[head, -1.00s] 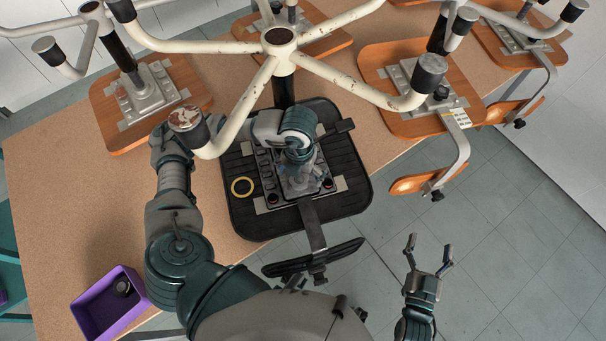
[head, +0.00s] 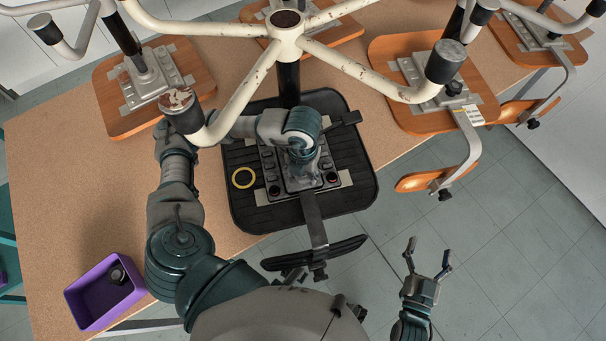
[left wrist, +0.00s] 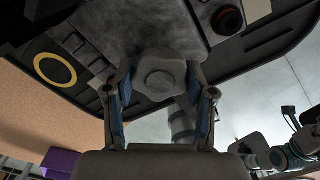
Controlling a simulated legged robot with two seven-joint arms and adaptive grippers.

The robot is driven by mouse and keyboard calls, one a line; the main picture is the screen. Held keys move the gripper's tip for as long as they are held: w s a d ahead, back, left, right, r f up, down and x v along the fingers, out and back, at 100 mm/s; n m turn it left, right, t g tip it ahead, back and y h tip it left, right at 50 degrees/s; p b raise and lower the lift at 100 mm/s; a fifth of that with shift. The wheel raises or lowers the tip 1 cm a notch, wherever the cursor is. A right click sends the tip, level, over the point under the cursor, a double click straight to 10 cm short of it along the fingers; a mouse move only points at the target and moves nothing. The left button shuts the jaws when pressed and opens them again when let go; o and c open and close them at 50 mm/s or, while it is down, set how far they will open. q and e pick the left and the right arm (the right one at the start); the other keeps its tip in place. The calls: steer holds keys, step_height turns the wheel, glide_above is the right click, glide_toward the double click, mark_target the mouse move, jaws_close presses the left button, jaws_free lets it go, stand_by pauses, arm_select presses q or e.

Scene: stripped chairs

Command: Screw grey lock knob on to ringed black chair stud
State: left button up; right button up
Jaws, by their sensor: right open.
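The black chair (head: 245,212) lies upside down on the table, its underside facing up. A yellow ring (head: 243,178) lies flat on it, left of the central metal plate; the ring also shows in the left wrist view (left wrist: 55,70). My left gripper (left wrist: 160,72) points down over the plate, its fingers on both sides of a grey lock knob (left wrist: 160,78) and apparently closed on it. In the head view my left forearm and wrist cover the knob. The stud under the knob is hidden. My right gripper (head: 428,258) is open and empty over the floor.
A purple box (head: 88,318) with a dark round part (head: 118,275) stands at the table's near left. A cream chair base (head: 286,30) spreads its legs above the black seat, close to my left arm. Overturned wooden chairs (head: 200,80) stand around. Bare tabletop lies at left.

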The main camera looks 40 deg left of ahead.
arm_select(q)
jaws_close()
steer(key=shift+f+m+b, duration=0.2)
steer(key=shift+m+b, duration=0.2)
steer(key=shift+m, duration=0.2)
steer(key=o, duration=0.9)
jaws_free()
steer(key=shift+r, duration=0.15)
step_height(320, 180, up, 7)
steer(key=shift+r, duration=0.2)
